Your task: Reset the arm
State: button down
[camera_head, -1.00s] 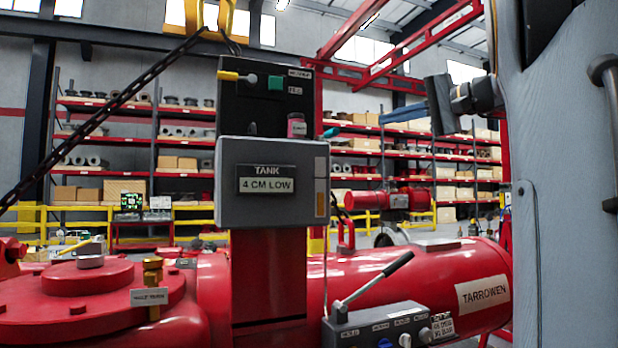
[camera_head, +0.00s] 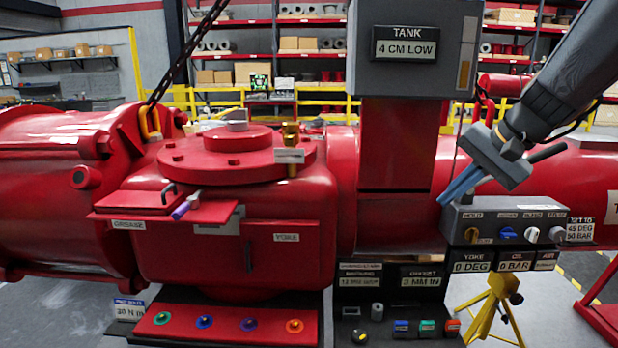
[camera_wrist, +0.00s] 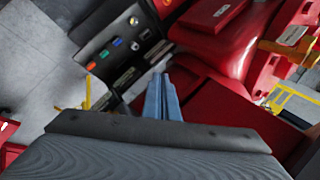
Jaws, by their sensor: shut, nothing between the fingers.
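My gripper (camera_head: 460,187) is shut and empty, its blue fingers together, at the left end of the grey control box (camera_head: 495,222) with the blue and white knobs. I cannot tell whether the fingertips touch the box. In the wrist view the blue fingers (camera_wrist: 162,98) lie side by side, pointing at the red actuator body. My grey forearm comes down from the upper right. The red valve actuator (camera_head: 240,250) fills the middle, with a grey tank box (camera_head: 408,75) reading "4 CM LOW" above.
A red tray (camera_head: 225,328) holds several coloured round pieces below the body. A dark panel (camera_head: 396,318) with small blocks stands to its right. A yellow stand (camera_head: 495,305) is at the lower right. Open floor shows at the left.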

jog(key=s+a+f+n+g+h, duration=0.2)
jog(key=s+a+f+n, duration=0.2)
jog(key=s+f, duration=0.5)
jog(key=s+a+f+n+g+h, duration=0.2)
jog(key=s+a+f+n, duration=0.2)
jog(key=s+f, duration=0.5)
notch_tip(320, 180, down, 3)
jog(key=shift+s+a+f+n+g, duration=0.1)
jog(key=shift+s+a+n+g, duration=0.3)
jog(key=shift+a, duration=0.75)
